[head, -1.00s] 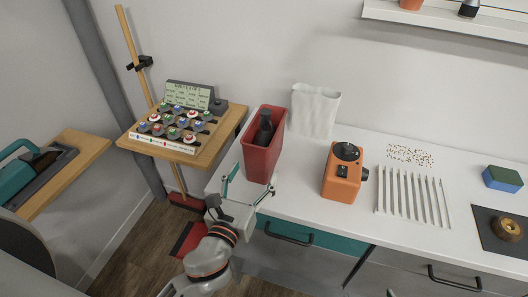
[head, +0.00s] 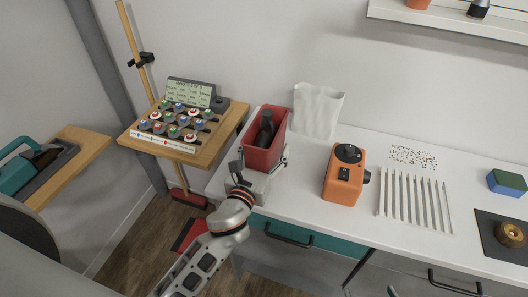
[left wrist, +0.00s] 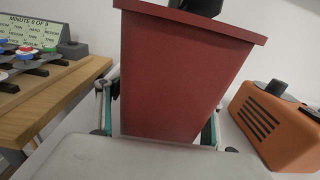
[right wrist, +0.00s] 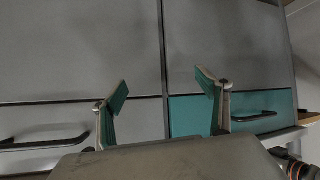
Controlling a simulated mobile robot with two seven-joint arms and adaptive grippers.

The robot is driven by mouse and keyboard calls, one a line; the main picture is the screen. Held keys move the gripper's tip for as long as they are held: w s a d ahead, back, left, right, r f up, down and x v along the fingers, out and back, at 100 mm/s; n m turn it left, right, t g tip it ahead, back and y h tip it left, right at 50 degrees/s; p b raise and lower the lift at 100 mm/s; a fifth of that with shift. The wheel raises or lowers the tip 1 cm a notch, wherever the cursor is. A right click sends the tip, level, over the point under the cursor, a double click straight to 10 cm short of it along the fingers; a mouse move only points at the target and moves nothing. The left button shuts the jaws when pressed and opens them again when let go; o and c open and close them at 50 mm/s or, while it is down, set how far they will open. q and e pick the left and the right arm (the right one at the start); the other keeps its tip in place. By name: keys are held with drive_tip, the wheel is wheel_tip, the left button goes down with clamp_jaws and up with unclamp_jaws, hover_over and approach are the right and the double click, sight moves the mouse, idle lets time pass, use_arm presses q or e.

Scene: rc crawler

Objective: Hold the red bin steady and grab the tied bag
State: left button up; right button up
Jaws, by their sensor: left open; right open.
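The red bin (head: 264,155) stands upright on the white counter near its left end. The dark tied bag (head: 265,130) sits inside it; its lower part is hidden. My left gripper (head: 262,172) is open at the bin's near side, largely hidden by its own body. In the left wrist view its fingers lie on both sides of the red bin (left wrist: 180,75); contact cannot be told. The bag's dark edge (left wrist: 200,6) shows above the rim. My right gripper (right wrist: 165,95) is open and empty, facing the drawer fronts; only a tip (head: 391,292) shows at the head view's bottom edge.
A white paper bag (head: 317,110) stands behind the bin. An orange machine (head: 344,175) is to its right, then a row of pale strips (head: 415,200). A wooden shelf with a button panel (head: 175,128) is at left. Teal (head: 300,243) and grey drawers lie below the counter.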

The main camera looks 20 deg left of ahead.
use_arm(q)
drive_tip(key=c, duration=1)
drive_tip(key=shift+c, duration=1)
use_arm(e)
drive_tip(key=shift+f, duration=0.15)
drive_tip(key=shift+s, duration=0.1)
drive_tip(key=shift+c, duration=0.4)
